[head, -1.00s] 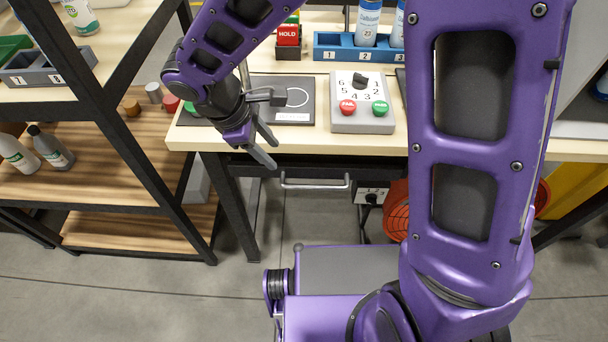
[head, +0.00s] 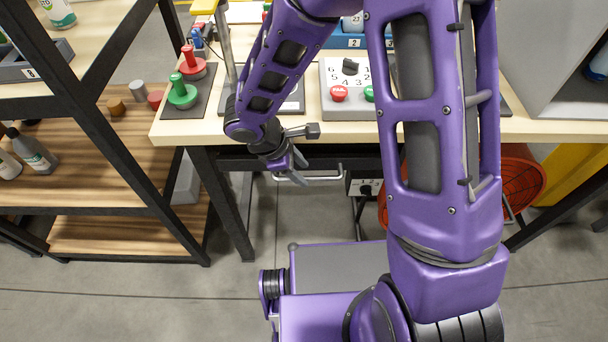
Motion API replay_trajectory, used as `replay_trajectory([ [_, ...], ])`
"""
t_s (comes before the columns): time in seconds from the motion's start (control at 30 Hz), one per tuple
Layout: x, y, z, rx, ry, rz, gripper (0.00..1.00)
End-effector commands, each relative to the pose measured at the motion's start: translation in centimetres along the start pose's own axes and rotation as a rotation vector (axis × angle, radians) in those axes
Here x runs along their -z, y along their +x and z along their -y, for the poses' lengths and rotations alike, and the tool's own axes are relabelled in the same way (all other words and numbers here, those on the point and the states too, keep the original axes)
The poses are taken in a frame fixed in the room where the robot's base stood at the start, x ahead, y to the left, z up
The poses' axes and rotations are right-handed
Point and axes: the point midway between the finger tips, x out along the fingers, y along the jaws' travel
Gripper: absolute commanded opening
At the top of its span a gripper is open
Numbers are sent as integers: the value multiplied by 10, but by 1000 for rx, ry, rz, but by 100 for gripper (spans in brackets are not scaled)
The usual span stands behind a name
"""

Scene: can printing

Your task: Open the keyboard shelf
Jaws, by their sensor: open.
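The keyboard shelf (head: 236,163) is a dark drawer under the front edge of the wooden table (head: 200,130). It looks shut. Its light grey bar handle (head: 325,178) runs across the shelf front. My gripper (head: 297,170) is open, pointing down in front of the shelf and just below the table edge. Its fingers overlap the left and middle part of the handle in the head view. I cannot tell whether they touch the handle or straddle it. Part of the shelf is hidden behind my arm.
A control box (head: 347,100) with a dial and buttons stands on the table, beside red (head: 193,66) and green (head: 182,95) stamps. A black-framed rack (head: 110,150) stands close on the left. The floor in front is partly open.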

Motion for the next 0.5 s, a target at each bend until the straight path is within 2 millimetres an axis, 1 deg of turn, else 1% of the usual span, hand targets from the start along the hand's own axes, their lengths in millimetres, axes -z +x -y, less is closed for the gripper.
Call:
replay_trajectory([
  [0.03, 0, 8, 1, 2, 1, 1, 47],
  [0.2, 0, 18, 0, 2, 1, 1, 47],
  [0.47, -1, 19, 0, 0, 1, 1, 47],
  [0.5, -1, 19, 0, 0, 1, 1, 45],
])
